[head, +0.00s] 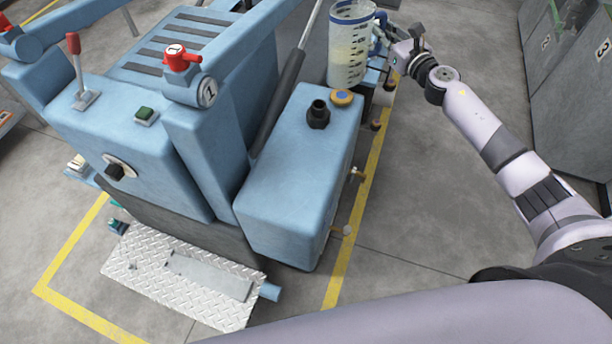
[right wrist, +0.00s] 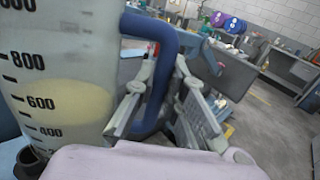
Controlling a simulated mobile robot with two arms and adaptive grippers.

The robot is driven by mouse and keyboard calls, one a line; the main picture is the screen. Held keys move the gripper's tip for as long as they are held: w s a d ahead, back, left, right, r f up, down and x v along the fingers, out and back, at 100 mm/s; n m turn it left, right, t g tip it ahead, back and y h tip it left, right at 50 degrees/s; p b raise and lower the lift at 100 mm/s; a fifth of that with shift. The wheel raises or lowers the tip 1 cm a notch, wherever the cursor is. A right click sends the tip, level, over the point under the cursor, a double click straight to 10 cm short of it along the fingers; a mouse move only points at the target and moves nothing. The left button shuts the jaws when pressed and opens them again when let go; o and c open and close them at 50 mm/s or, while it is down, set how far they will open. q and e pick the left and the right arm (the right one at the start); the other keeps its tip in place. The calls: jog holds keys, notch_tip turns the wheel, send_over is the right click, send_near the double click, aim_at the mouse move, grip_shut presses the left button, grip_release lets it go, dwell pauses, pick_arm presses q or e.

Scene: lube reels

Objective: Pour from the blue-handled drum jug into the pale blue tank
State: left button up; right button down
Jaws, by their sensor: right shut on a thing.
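The clear drum jug (head: 347,55) has a blue rim, dark scale marks and pale yellow liquid inside. It is close to upright at the far end of the pale blue tank (head: 290,175); I cannot tell if it touches anything below. My right gripper (head: 388,48) is shut on its blue handle (right wrist: 160,75), to the right of the jug. The jug (right wrist: 60,60) fills the left of the right wrist view, its liquid near the 600 mark. A black filler neck (head: 318,114) stands on the tank top, apart from the jug. My left gripper is out of view.
A yellow-and-blue cap (head: 342,97) sits beside the neck. Grey cabinets (head: 570,90) stand at the right. The floor between is clear.

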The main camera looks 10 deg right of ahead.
aim_at(387, 17)
jog(key=shift+r, duration=0.15)
notch_tip(387, 17, up, 4)
jog(key=p, duration=0.4)
jog(key=shift+r, duration=0.1)
jog(key=shift+f, duration=0.2)
